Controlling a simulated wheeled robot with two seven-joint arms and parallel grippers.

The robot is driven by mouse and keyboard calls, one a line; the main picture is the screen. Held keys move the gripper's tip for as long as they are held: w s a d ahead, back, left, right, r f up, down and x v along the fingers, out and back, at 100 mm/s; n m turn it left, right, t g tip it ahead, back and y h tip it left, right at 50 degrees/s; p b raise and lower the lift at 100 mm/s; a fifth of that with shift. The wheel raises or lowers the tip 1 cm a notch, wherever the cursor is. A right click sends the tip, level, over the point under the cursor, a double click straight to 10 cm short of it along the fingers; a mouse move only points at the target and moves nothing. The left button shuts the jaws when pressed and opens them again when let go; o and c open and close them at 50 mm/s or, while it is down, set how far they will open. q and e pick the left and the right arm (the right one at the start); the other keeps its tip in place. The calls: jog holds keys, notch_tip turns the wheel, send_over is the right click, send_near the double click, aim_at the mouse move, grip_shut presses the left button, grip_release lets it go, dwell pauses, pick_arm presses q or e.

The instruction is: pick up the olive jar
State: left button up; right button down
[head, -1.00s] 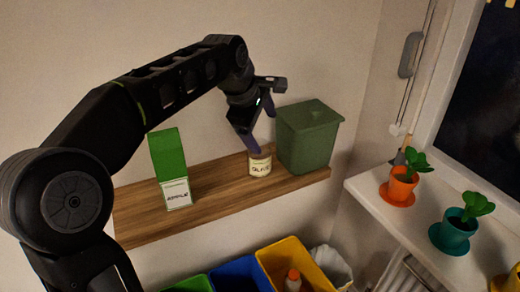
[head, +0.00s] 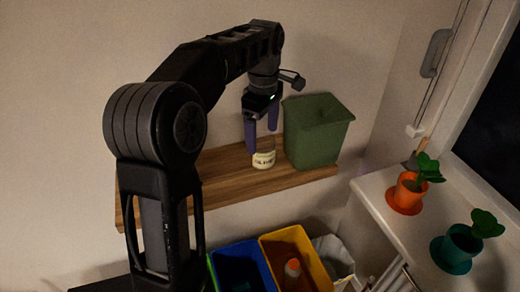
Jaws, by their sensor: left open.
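The olive jar (head: 263,159) is a small jar with a pale label. It stands upright on the wooden shelf (head: 229,184), just left of the green bin. My left gripper (head: 262,140) points down above and around the top of the jar. Its purple fingers are apart, one at the left of the jar's top and one at the right or behind it. The jar's upper part is partly hidden by the fingers, and I cannot tell whether they touch it. My right gripper is not in view.
Blue (head: 240,267) and yellow (head: 291,255) crates are below. Orange (head: 406,192) and teal (head: 458,248) plant pots stand on the windowsill (head: 385,205) at right. My arm covers the shelf's left part.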

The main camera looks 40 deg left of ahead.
aim_at(263, 154)
pick_arm(q)
jog(key=shift+w+d+f, duration=0.1)
jog(key=shift+f, duration=0.85)
jog(key=shift+d+f, duration=0.1)
jog(key=shift+f, duration=0.2)
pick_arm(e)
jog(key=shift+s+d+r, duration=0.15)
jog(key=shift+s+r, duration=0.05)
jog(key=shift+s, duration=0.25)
pick_arm(q)
jog(key=shift+f, duration=0.1)
jog(key=f+p, duration=0.1)
jog(key=f, duration=0.4)
jog(key=shift+a, duration=0.2)
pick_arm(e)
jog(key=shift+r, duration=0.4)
pick_arm(q)
jog(key=shift+c, duration=0.4)
jog(key=shift+w, duration=0.1)
jog(key=c, duration=1.6)
jog(key=shift+o, duration=0.2)
